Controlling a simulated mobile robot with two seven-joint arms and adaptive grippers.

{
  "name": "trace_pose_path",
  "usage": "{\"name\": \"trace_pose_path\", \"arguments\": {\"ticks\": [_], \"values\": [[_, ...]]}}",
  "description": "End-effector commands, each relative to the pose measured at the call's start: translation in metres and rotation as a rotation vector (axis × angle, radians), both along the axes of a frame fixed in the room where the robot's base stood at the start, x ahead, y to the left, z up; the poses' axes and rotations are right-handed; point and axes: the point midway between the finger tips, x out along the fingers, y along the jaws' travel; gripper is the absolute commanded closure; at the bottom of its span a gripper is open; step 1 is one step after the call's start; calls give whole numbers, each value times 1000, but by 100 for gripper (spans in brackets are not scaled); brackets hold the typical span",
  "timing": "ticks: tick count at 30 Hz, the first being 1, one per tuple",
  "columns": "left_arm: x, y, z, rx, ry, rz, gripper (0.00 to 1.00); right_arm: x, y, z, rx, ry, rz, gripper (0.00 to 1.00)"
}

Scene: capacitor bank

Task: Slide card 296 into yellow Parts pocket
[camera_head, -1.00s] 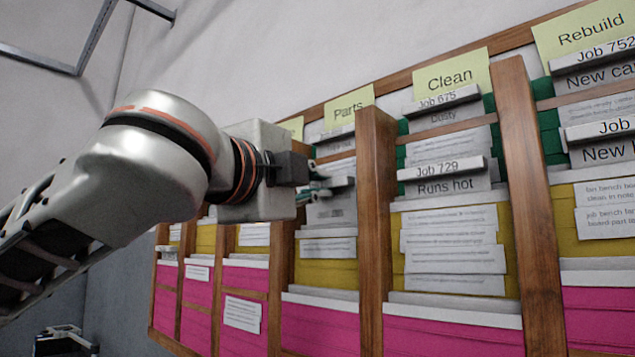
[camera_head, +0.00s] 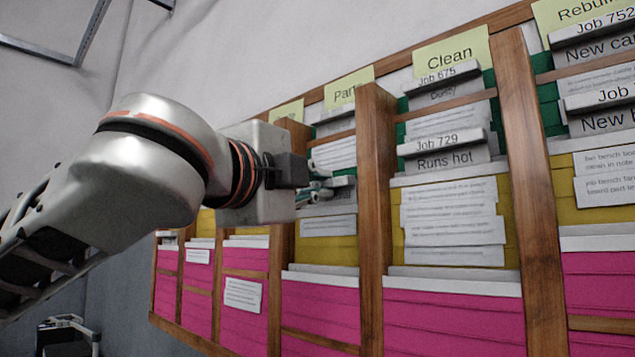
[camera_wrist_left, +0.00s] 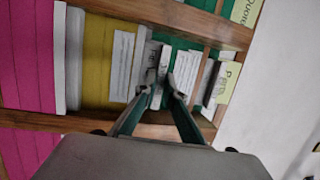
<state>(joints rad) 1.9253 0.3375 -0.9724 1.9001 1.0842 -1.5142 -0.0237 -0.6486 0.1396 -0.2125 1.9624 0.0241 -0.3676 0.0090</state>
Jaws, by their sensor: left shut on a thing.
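My left gripper (camera_head: 322,188) is in front of the Parts column of the wall rack. In the wrist view its fingertips (camera_wrist_left: 164,86) are closed on the grey-white card (camera_wrist_left: 155,62). In the head view the card (camera_head: 328,209) shows just below the fingers, at the top of the yellow Parts pocket (camera_head: 327,252). Its number is not readable, and I cannot tell how far its lower part is behind the pocket's front. The wrist view shows the yellow pocket (camera_wrist_left: 97,60) beside the card. The Parts label (camera_head: 346,90) is above. My right gripper is not in view.
Wooden dividers (camera_head: 373,200) flank the column. A pale text card (camera_head: 333,153) in a green pocket is above the gripper. Pink pockets (camera_head: 320,312) are below. The Clean column, with Job 729 card (camera_head: 443,152), is to the right. Open room lies left of the rack.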

Motion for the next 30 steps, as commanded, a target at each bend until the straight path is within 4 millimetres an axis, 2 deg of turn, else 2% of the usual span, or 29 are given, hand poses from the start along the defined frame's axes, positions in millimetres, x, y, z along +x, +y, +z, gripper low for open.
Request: {"name": "trace_pose_path", "arguments": {"ticks": [3,4,6,16,20,23,30], "values": [[0,0,1,-1,-1,0,100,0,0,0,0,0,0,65],[0,0,1,-1,-1,0,88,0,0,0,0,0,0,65],[0,0,1,-1,-1,0,71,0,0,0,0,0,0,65],[0,0,0,0,0,0,71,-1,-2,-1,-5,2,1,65],[-7,4,0,0,-2,-1,71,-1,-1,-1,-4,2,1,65],[-19,11,-2,1,-3,-1,71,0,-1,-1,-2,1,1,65],[-61,37,-7,1,-5,0,71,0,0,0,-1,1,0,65]]}}
